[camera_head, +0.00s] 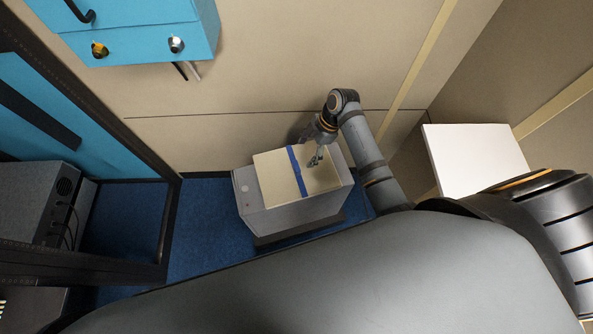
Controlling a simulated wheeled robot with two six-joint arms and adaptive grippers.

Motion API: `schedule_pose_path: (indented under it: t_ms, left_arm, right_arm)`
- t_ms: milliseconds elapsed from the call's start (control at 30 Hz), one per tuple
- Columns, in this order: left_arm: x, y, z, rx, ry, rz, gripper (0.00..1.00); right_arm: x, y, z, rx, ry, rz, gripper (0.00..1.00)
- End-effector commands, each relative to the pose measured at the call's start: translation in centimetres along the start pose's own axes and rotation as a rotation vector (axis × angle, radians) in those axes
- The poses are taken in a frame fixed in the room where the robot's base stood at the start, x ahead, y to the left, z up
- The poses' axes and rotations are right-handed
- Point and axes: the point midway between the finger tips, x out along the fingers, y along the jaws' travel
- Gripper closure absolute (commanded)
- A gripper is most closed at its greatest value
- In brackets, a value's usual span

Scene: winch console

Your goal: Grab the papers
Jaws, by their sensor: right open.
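The papers (272,178) look like a flat cream stack or folder with a blue band (297,172) across it. They lie on top of a grey box-like cabinet (290,218) in the middle of the head view. My right gripper (315,160) is above the papers, just right of the blue band, with its fingers pointing down toward them. It is open. I cannot tell whether the fingertips touch the papers. The right part of the papers is partly hidden by the gripper. My left gripper is not in view.
A blue wall cabinet (140,38) with knobs and a handle hangs at the upper left. A dark frame and a grey unit (35,205) stand at the left. A white surface (475,160) is at the right. Blue floor (210,225) shows left of the grey cabinet.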

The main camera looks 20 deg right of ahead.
Motion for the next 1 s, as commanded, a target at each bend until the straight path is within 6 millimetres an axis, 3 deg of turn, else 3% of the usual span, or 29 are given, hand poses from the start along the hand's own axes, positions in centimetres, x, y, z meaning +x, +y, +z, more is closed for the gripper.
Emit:
schedule_pose_path:
  t_ms: [133, 433, 700, 1000]
  left_arm:
    - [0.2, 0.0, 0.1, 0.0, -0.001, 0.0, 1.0]
    - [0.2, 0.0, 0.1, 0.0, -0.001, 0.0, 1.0]
    - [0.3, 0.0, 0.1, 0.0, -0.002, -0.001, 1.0]
    - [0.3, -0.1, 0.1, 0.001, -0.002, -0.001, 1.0]
  right_arm:
    - [2.9, -0.1, -0.1, 0.003, 0.002, -0.003, 0.26]
    - [4.7, -0.1, -0.1, 0.003, -0.001, -0.001, 0.26]
    - [8.9, -0.3, -0.2, 0.003, -0.001, -0.001, 0.26]
    - [9.4, -0.3, -0.2, 0.002, -0.002, 0.001, 0.29]
